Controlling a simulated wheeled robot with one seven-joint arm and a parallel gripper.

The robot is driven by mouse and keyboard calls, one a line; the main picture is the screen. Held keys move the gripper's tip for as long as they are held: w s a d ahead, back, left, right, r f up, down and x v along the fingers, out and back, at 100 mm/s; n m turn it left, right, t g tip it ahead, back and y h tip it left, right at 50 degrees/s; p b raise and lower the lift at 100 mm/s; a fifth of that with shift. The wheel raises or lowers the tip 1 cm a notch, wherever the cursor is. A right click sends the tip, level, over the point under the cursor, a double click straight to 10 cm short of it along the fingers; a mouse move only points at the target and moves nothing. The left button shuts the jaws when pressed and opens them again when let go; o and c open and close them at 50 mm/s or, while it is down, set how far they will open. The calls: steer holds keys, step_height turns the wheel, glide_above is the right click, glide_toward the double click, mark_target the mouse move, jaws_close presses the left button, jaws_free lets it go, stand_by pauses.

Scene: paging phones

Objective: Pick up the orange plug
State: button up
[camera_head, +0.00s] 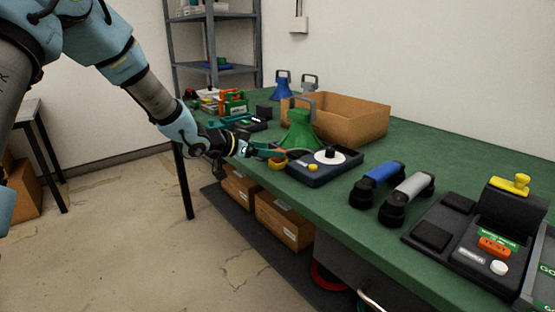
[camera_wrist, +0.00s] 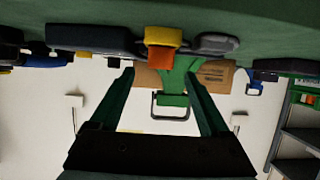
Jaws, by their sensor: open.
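The orange plug (camera_wrist: 160,57) shows in the wrist view, which is upside down, against a yellow block (camera_wrist: 165,37) at the near side of the bench. In the head view a yellow-orange piece (camera_head: 278,164) shows just below my fingertips at the bench's front edge; the fingers partly hide it. My gripper (camera_head: 280,153) is open and level, reaching in from the left. In the wrist view its two green fingers (camera_wrist: 158,75) stand apart, with the orange plug between their tips in the picture. I cannot tell how far ahead of them it is. Nothing is held.
A dark tray (camera_head: 326,176) with a white disc lies right of my gripper. A green bell-shaped piece with a handle (camera_head: 300,130) and a cardboard box (camera_head: 350,118) stand behind. Blue (camera_head: 377,182) and grey (camera_head: 406,198) handsets and a black console (camera_head: 480,240) are farther right.

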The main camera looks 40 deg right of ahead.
steer(key=shift+f+x, duration=0.25)
steer(key=shift+x, duration=2.15)
steer(key=shift+a, duration=0.1)
jaws_close()
